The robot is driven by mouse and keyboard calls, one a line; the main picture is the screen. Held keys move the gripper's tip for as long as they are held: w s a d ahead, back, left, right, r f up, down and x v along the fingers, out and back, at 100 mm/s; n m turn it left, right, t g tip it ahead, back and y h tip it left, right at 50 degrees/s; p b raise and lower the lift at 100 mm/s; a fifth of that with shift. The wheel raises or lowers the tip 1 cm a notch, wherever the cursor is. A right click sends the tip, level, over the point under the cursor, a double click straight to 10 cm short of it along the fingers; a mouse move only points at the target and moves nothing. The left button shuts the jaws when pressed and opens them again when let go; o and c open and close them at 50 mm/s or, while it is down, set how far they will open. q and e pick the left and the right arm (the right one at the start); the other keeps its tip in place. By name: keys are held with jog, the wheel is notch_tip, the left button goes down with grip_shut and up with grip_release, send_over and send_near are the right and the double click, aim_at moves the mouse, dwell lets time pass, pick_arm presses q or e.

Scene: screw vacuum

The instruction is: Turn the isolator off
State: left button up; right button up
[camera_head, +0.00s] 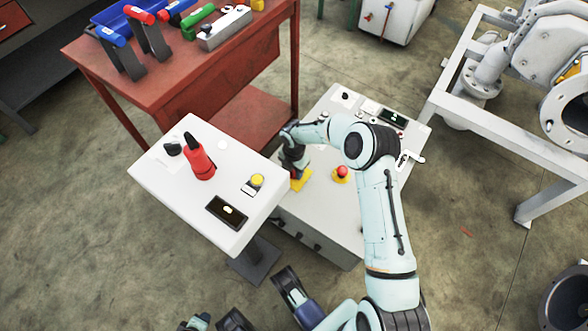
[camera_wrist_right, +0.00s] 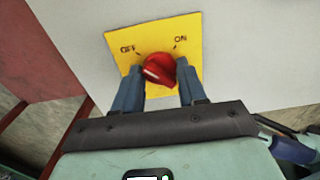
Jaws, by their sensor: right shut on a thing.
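The isolator is a red rotary knob (camera_wrist_right: 160,69) on a yellow plate (camera_wrist_right: 188,30) marked OFF at left and ON at right. A pale mark shows on the knob's lower left side. My right gripper (camera_wrist_right: 160,90) is shut on the knob, with one blue finger on each side. In the head view my right gripper (camera_head: 295,168) reaches down onto the yellow plate (camera_head: 303,182) at the left edge of the white cabinet and hides most of the knob.
A red emergency button (camera_head: 342,172) sits right of the isolator on the cabinet (camera_head: 320,215). A white panel (camera_head: 165,185) on a pedestal stands close on the left, with a red handle (camera_head: 201,164). A red workbench (camera_head: 225,65) and a white pipe frame (camera_head: 545,205) stand nearby.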

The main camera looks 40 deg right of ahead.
aim_at(294, 171)
dwell(0.3)
jog(key=o, duration=1.1)
jog(key=shift+c, duration=0.2)
pick_arm(q)
jog(key=s+d+r+g+h+p, duration=0.1)
jog(key=s+d+r+p, duration=0.1)
jog(key=s+r+p, duration=0.1)
jog(key=shift+s+d+r, duration=0.25)
jog(key=shift+s+d, duration=0.05)
jog(key=shift+s, duration=0.6)
pick_arm(e)
notch_tip(294, 171, up, 13)
jog(key=shift+r, duration=0.2)
jog(key=shift+s, duration=0.1)
